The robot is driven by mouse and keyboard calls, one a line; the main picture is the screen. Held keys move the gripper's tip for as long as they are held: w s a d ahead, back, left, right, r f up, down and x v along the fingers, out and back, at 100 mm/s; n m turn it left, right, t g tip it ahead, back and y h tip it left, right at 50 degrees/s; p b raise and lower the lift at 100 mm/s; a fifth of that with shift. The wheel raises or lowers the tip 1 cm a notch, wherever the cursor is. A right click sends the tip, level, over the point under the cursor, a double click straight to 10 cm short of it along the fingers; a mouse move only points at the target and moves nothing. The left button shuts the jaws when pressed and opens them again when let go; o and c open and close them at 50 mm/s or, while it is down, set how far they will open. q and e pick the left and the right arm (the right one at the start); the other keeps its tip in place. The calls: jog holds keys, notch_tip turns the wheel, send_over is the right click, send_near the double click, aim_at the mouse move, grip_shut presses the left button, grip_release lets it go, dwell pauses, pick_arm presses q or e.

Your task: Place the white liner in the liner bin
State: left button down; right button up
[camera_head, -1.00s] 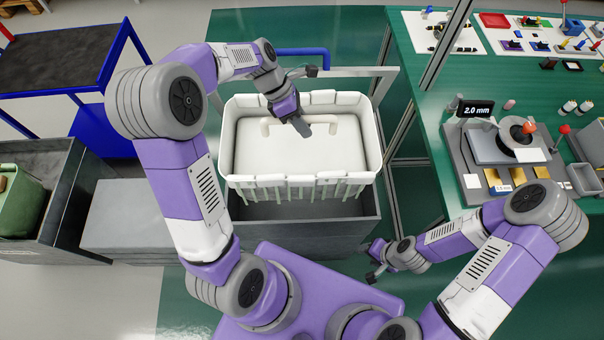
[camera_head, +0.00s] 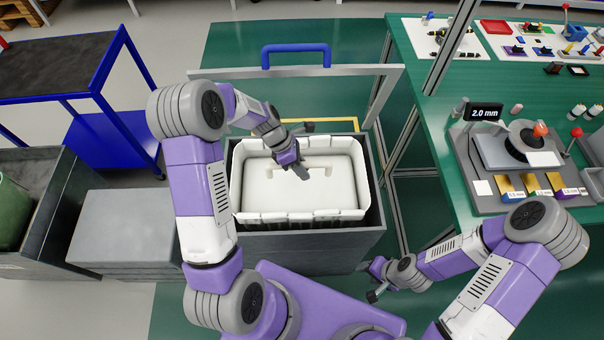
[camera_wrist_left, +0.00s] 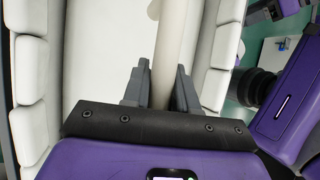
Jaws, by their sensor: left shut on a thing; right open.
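The white liner (camera_head: 255,193) is an open box-shaped tub with a notched rim and a raised handle inside. In the head view it sits inside the dark grey liner bin (camera_head: 310,243), its rim close to the bin's top edge. My left gripper (camera_head: 301,172) reaches down into the liner and is shut on its handle. In the left wrist view the left gripper's fingers (camera_wrist_left: 162,85) stand on both sides of the white handle bar (camera_wrist_left: 172,40). My right gripper (camera_head: 374,282) is open and empty, low to the right of the bin. The liner's underside is hidden.
A grey frame with a blue handle (camera_head: 296,47) stands behind the bin. A grey closed box (camera_head: 128,232) and a dark bin with a green thing (camera_head: 14,215) are on the left. A green workbench (camera_head: 440,150) with tools is on the right.

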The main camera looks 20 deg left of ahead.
pick_arm(q)
notch_tip(320, 180, down, 3)
jog(key=shift+r+b, duration=0.1)
jog(key=shift+b, duration=0.3)
jog(key=c, duration=0.9)
grip_release()
jog(key=p+v, duration=0.2)
jog(key=v, duration=0.5)
jog(key=shift+a+r+p, duration=0.2)
jog(key=shift+r+p, duration=0.05)
jog(key=shift+p, duration=0.15)
